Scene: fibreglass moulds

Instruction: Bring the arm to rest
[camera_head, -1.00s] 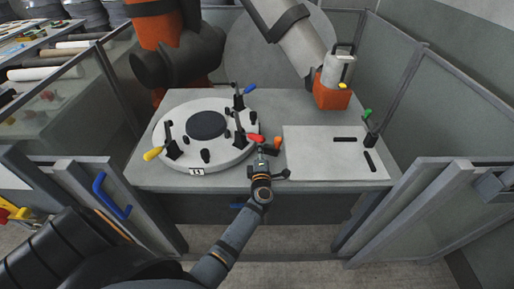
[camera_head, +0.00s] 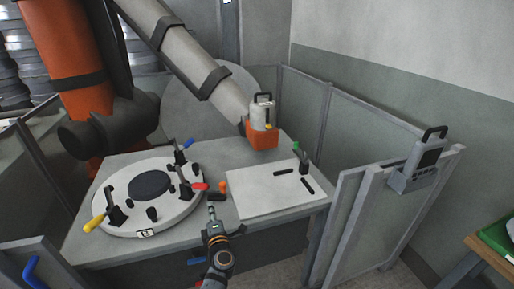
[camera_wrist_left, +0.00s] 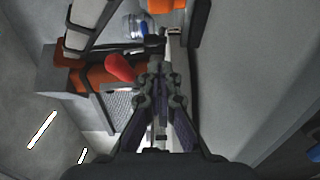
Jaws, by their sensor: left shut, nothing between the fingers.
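My left gripper (camera_head: 211,210) is in the lower middle of the head view, at the front edge of the grey table (camera_head: 215,152). It is shut and empty. In the left wrist view its fingers (camera_wrist_left: 160,70) are together, with a red handle (camera_wrist_left: 120,68) close beside them. In the head view this red handle (camera_head: 199,186) belongs to a clamp on the round white mould (camera_head: 118,211), just beyond the fingertips. I cannot tell if they touch. My right gripper is not in view.
A white plate (camera_head: 250,200) with black bars and a green-handled clamp (camera_head: 296,147) lies on the table's right. A large orange and grey robot arm (camera_head: 190,55) reaches over the table to an orange and white tool (camera_head: 263,125). Fence panels (camera_head: 345,235) stand at the right.

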